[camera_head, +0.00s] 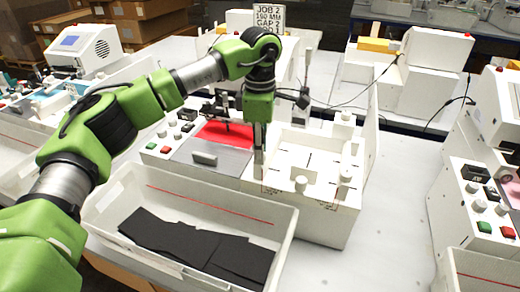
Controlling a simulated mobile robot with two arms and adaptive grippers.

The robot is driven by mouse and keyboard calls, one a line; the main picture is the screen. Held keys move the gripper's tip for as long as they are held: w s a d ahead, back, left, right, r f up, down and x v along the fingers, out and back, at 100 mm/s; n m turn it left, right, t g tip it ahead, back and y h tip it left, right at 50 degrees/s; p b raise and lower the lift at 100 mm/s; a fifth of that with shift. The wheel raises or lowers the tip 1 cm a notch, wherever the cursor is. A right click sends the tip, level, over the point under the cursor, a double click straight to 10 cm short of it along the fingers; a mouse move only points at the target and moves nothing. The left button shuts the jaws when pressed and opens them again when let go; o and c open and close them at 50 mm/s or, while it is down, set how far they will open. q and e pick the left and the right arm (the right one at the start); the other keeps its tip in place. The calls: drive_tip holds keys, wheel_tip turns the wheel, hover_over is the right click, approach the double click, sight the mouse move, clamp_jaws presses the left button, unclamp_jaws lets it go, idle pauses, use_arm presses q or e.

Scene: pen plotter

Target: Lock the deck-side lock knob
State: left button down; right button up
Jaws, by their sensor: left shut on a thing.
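My left gripper (259,166) points straight down at the left edge of the white walled tray (330,212) of the plotter, beside the red and grey deck (225,150). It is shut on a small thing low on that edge. From its place this seems to be the deck-side lock knob, but the fingers mostly hide it, and I cannot tell how far it is turned. Two other white knobs stand along the tray's front, one nearer (300,184) and one at the right (345,180). My right gripper is not in view.
A white bin (110,208) holding black sheets (200,243) stands in front of the machine. A button panel (170,138) lies left of the deck. A sign (269,17) stands behind. Bare table (400,190) shows at the right, before another machine (485,160).

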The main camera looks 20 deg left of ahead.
use_arm(q)
drive_tip(key=shift+r, duration=0.1)
drive_tip(key=c, duration=1.8)
unclamp_jaws()
wheel_tip(320, 180, up, 12)
